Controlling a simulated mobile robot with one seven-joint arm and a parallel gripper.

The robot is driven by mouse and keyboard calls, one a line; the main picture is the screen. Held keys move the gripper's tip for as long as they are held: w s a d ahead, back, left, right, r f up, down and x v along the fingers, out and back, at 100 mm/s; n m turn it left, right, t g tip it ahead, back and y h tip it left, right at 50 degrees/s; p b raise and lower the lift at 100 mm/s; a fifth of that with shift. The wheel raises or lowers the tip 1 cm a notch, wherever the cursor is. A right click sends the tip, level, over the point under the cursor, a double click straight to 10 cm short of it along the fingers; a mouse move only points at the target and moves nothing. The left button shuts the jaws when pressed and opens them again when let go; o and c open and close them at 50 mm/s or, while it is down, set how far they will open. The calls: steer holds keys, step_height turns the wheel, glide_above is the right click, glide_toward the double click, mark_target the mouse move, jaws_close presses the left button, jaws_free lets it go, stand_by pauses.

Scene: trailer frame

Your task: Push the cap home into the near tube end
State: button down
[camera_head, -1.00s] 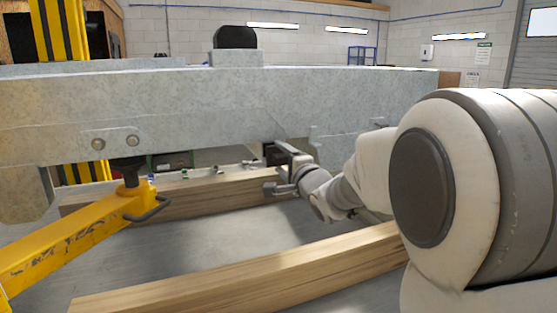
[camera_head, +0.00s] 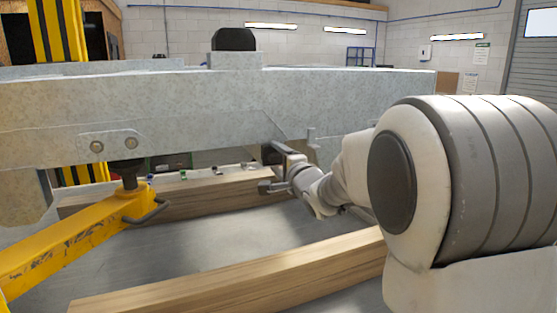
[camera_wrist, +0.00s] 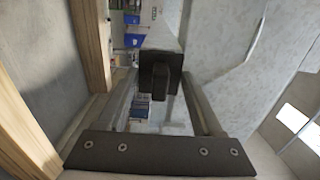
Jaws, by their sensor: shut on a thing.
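The black cap (camera_wrist: 161,68), a square plate with a raised block, shows in the wrist view between my gripper's (camera_wrist: 160,88) fingers. In the head view my gripper (camera_head: 274,167) is just below the long grey beam, and a dark part, probably the cap (camera_head: 272,153), shows at its fingers. My gripper is shut on the cap. A grey tube-like member (camera_wrist: 166,34) shows beyond the cap in the wrist view. The cap hides its end, so I cannot tell whether they touch or how deep the cap sits.
The galvanized beam (camera_head: 190,100) spans the view above my gripper. A yellow jack (camera_head: 85,235) stands at the left. Wooden beams lie behind (camera_head: 205,198) and in front (camera_head: 240,272), with open floor between. Another black cap (camera_head: 236,39) tops a short post.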

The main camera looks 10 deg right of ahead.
steer(key=shift+w+a+r, duration=0.1)
steer(key=shift+w, duration=0.65)
steer(key=shift+c, duration=0.4)
jaws_free()
steer(key=shift+o, duration=0.4)
steer(key=shift+r, duration=0.2)
steer(key=s+d, duration=0.3)
steer(key=s, duration=1.4)
steer(key=shift+d+f+b, duration=0.2)
steer(key=shift+f+b, duration=0.1)
steer(key=shift+b, duration=0.1)
steer(key=shift+s, duration=0.1)
